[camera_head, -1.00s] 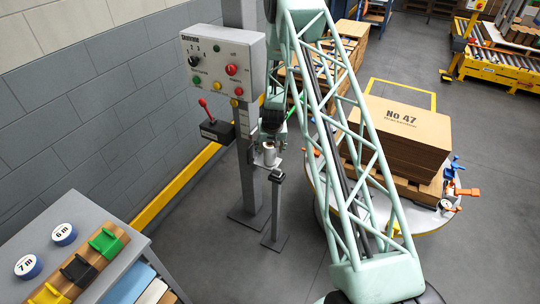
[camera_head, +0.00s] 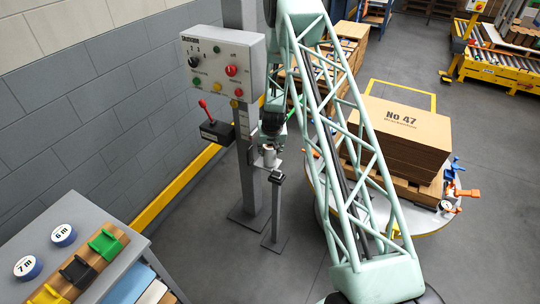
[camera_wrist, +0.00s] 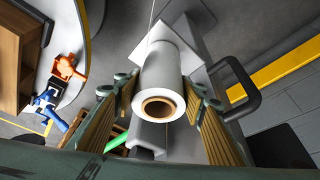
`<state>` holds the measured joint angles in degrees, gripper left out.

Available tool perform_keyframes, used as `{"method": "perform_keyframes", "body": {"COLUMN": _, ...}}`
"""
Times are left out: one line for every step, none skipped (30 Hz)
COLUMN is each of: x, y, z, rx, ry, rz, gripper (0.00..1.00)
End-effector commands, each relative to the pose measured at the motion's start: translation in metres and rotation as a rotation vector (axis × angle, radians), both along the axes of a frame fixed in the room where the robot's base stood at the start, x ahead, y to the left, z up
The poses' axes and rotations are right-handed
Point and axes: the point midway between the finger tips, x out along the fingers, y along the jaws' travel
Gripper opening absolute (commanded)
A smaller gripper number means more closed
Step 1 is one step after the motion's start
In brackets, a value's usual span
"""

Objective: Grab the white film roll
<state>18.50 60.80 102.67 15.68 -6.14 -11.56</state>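The white film roll (camera_wrist: 163,82) stands between the two fingers of my gripper (camera_wrist: 163,92) in the wrist view, with its brown cardboard core end facing the camera. The ribbed finger pads are on either side of it, and a narrow gap seems to show on each side, so the gripper looks open around the roll. In the head view the roll (camera_head: 269,157) is small, on the stand by the column, with my gripper (camera_head: 271,143) just above it. The fingertips are too small to tell there.
A control box (camera_head: 223,62) and a red-lever box (camera_head: 216,131) are on the column (camera_head: 247,180) beside the roll. A thin post (camera_head: 276,205) stands close in front. A round turntable with a cardboard stack (camera_head: 400,130) is to the right. A dark handle (camera_wrist: 240,90) is near the right finger.

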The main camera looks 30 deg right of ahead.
Motion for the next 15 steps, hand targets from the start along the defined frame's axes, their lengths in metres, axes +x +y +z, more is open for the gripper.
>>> {"method": "perform_keyframes", "body": {"x": 0.0, "y": 0.0, "z": 0.0, "rx": 0.0, "ry": 0.0, "rz": 0.0, "gripper": 0.27}}
{"method": "perform_keyframes", "body": {"x": 0.0, "y": 0.0, "z": 0.0, "rx": 0.0, "ry": 0.0, "rz": 0.0, "gripper": 0.24}}
{"method": "perform_keyframes", "body": {"x": 0.0004, "y": -0.0002, "z": 0.0005, "rx": 0.0, "ry": -0.001, "rz": 0.0, "gripper": 0.22}}
{"method": "perform_keyframes", "body": {"x": 0.0004, "y": -0.0002, "z": 0.0005, "rx": 0.0, "ry": -0.001, "rz": 0.0, "gripper": 0.22}}
{"method": "perform_keyframes", "body": {"x": 0.0004, "y": -0.0002, "z": 0.0005, "rx": 0.0, "ry": -0.001, "rz": 0.0, "gripper": 0.22}}
{"method": "perform_keyframes", "body": {"x": 0.0004, "y": -0.0002, "z": 0.0005, "rx": 0.0, "ry": -0.001, "rz": 0.0, "gripper": 0.22}}
{"method": "perform_keyframes", "body": {"x": 0.0004, "y": -0.0002, "z": 0.0005, "rx": 0.0, "ry": -0.001, "rz": 0.0, "gripper": 0.22}}
{"method": "perform_keyframes", "body": {"x": 0.0004, "y": -0.0002, "z": 0.0005, "rx": 0.0, "ry": -0.001, "rz": 0.0, "gripper": 0.22}}
{"method": "perform_keyframes", "body": {"x": 0.0004, "y": -0.0002, "z": 0.0005, "rx": 0.0, "ry": -0.001, "rz": 0.0, "gripper": 0.22}}
{"method": "perform_keyframes", "body": {"x": 0.0003, "y": -0.0002, "z": 0.0007, "rx": 0.0, "ry": -0.001, "rz": 0.0, "gripper": 0.22}}
{"method": "perform_keyframes", "body": {"x": 0.0003, "y": -0.0002, "z": 0.0009, "rx": 0.0, "ry": -0.001, "rz": 0.0, "gripper": 0.22}}
{"method": "perform_keyframes", "body": {"x": 0.0001, "y": -0.0005, "z": 0.0014, "rx": 0.0, "ry": -0.001, "rz": 0.0, "gripper": 0.22}}
{"method": "perform_keyframes", "body": {"x": -0.0001, "y": -0.0005, "z": 0.002, "rx": 0.0, "ry": -0.001, "rz": 0.0, "gripper": 0.22}}
{"method": "perform_keyframes", "body": {"x": -0.0003, "y": -0.0008, "z": 0.0027, "rx": 0.0, "ry": -0.001, "rz": 0.0, "gripper": 0.22}}
{"method": "perform_keyframes", "body": {"x": -0.0005, "y": -0.0011, "z": 0.004, "rx": 0.0, "ry": -0.001, "rz": 0.0, "gripper": 0.22}}
